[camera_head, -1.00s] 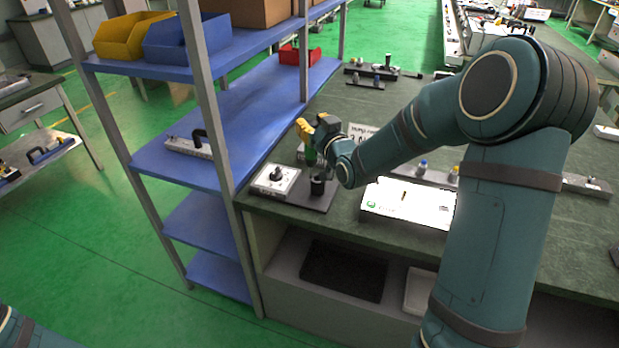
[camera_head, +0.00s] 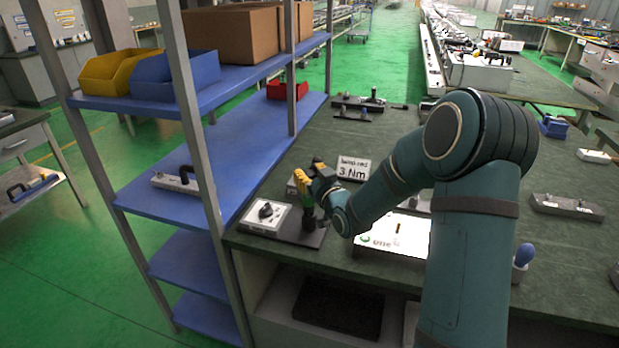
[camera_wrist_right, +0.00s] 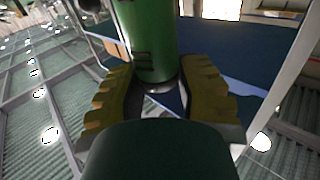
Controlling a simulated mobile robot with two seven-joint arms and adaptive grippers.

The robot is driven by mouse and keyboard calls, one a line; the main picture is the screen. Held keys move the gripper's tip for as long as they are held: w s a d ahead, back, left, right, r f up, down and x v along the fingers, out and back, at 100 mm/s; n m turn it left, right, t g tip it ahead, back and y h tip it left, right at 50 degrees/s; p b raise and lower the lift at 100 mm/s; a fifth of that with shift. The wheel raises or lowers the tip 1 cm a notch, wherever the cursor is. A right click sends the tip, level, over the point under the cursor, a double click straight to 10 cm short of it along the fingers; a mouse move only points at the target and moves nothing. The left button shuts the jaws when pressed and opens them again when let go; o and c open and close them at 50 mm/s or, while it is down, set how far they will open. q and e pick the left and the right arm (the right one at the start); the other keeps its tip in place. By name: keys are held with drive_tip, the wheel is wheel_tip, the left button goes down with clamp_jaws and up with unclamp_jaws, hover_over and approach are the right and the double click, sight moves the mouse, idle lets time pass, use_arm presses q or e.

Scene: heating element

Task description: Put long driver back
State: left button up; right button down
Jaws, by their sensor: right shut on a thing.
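The long driver (camera_head: 308,203) has a green handle and stands roughly upright above the dark base plate (camera_head: 312,240) on the workbench, by the black holder cup. In the right wrist view the green handle (camera_wrist_right: 146,42) rises between the yellow fingers. My right gripper (camera_head: 304,182) is shut on the driver; its fingers also show in the wrist view (camera_wrist_right: 160,92). The driver's lower end is too small and covered to tell whether it is inside the cup. My left gripper is not in view.
A white box with a dial (camera_head: 265,216) sits left of the driver. A "3 Nm" sign (camera_head: 353,168) stands behind my gripper, and a white panel (camera_head: 405,236) lies to the right. The blue shelf rack (camera_head: 240,150) is close on the left, its post near the bench corner.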

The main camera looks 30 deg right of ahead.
drive_tip(key=shift+f, duration=0.1)
drive_tip(key=shift+f, duration=0.2)
drive_tip(key=c, duration=0.7)
unclamp_jaws()
